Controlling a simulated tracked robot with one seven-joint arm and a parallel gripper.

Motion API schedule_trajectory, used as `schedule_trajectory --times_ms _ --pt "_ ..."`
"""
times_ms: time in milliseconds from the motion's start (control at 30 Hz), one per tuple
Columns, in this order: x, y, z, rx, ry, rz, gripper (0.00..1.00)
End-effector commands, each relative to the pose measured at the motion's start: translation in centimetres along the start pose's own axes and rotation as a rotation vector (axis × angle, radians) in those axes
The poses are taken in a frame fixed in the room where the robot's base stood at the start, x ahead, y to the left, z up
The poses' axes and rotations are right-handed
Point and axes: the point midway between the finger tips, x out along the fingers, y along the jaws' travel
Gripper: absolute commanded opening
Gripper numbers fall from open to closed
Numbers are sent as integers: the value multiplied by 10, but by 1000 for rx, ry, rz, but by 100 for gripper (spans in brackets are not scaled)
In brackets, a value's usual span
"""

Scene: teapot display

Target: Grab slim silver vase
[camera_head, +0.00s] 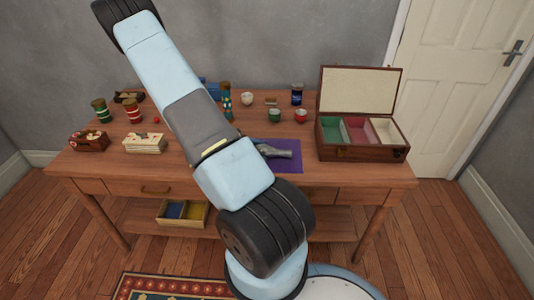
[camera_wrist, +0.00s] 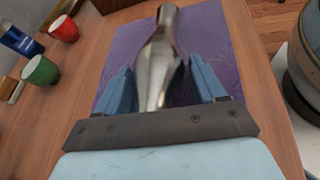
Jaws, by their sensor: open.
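The slim silver vase (camera_head: 283,153) lies on its side on a purple mat (camera_head: 290,166) near the middle of the table. In the wrist view the vase (camera_wrist: 160,45) points away from me, its wider body close to me and its neck farther off. My gripper (camera_wrist: 162,68) is open, with one blue finger on each side of the vase's body. A gap shows at the right finger; whether the left finger touches is unclear. In the head view my arm hides most of the gripper and part of the vase.
An open wooden box (camera_head: 360,152) with compartments stands right of the mat. A green mug (camera_head: 274,116), a red mug (camera_head: 301,116) and a blue can (camera_head: 297,94) stand behind it. Striped jars and small boxes fill the left side. Bare tabletop lies around the mat.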

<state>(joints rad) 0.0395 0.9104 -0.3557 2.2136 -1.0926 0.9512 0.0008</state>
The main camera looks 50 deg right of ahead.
Motion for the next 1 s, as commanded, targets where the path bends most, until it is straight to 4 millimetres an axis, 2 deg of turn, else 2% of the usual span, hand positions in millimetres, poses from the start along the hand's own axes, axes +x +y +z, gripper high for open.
schedule_trajectory --times_ms 233,767,1000 --pt "1 0 0 0 1 0 68" --pt "0 0 0 0 1 0 18" --pt "0 0 1 1 0 0 17"
